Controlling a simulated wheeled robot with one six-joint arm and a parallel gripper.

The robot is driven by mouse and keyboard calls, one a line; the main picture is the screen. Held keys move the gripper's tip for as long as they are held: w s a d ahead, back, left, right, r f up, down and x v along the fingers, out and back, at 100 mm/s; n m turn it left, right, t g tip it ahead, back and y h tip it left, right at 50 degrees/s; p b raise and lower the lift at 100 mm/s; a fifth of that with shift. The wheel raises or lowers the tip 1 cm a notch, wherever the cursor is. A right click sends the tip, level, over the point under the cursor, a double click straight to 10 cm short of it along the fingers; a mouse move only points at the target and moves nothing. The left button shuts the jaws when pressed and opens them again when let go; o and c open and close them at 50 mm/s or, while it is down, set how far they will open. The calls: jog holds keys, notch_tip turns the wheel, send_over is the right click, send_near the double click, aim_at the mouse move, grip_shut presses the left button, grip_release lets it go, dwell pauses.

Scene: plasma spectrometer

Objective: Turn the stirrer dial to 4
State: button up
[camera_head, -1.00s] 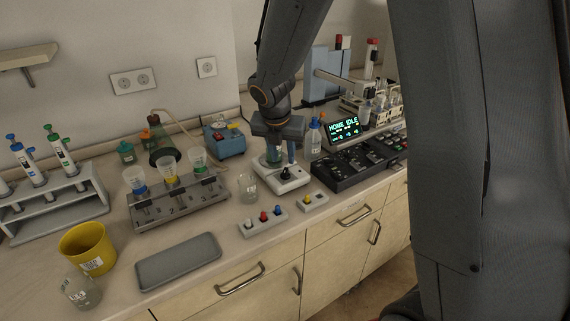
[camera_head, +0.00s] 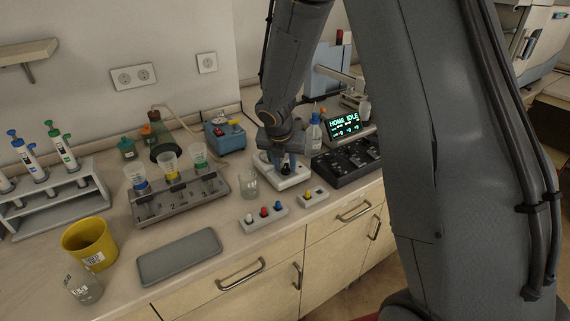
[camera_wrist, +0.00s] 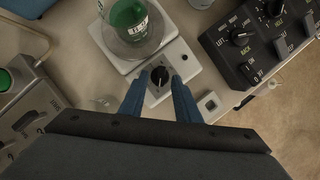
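The stirrer (camera_wrist: 185,62) is a white unit with a black dial (camera_wrist: 159,75) on its front face. A pale pointer line shows on the dial, but I cannot read any numbers. A glass beaker with green contents (camera_wrist: 128,18) stands on the stirrer plate. My gripper (camera_wrist: 158,79) has its two blue fingers apart, with the tips on either side of the dial. I cannot tell whether they touch it. In the head view my gripper (camera_head: 287,163) is low over the stirrer (camera_head: 296,181) and hides the beaker and part of the dial.
A black control box with knobs (camera_head: 345,161) stands close to the right of the stirrer. An empty glass (camera_head: 249,184) stands to the left.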

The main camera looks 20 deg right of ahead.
grip_shut()
